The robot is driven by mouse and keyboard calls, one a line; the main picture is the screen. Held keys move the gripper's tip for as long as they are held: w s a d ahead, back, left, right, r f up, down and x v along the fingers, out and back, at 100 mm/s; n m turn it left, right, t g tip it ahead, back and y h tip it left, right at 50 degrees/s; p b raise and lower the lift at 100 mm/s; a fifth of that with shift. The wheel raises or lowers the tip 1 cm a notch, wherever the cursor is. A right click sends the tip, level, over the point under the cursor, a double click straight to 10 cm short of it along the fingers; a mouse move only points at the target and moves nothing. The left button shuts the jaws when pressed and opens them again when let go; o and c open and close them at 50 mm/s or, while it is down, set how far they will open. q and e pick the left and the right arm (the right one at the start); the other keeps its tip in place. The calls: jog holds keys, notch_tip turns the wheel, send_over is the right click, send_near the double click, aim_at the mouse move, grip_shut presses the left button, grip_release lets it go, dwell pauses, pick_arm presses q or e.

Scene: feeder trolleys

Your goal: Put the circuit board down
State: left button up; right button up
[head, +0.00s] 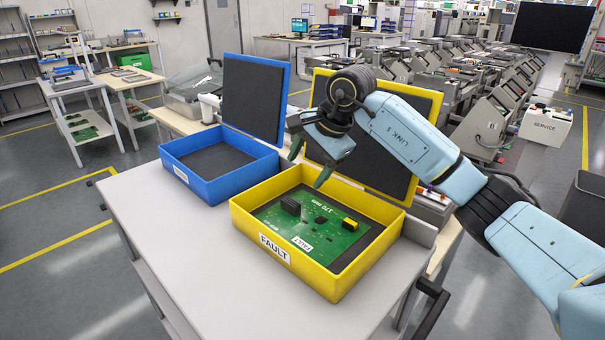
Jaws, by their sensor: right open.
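The green circuit board (308,222) lies inside the yellow box (283,266) labelled FAULT. It rests on the dark lining, with a black part and a yellow part on its top and a FAULT tag near its front edge. My right gripper (306,170) is open and empty above the back left of the yellow box, apart from the board. Its arm comes in from the right. My left gripper is not in view.
A blue box (213,190) with its lid (252,97) raised stands left of the yellow box, with only dark lining visible inside. The yellow box's raised lid (386,147) stands behind my right gripper. The pale table top (190,265) is clear at the front left.

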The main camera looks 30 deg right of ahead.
jog(key=v, duration=0.8)
jog(key=shift+r, duration=0.25)
jog(key=shift+s, duration=0.1)
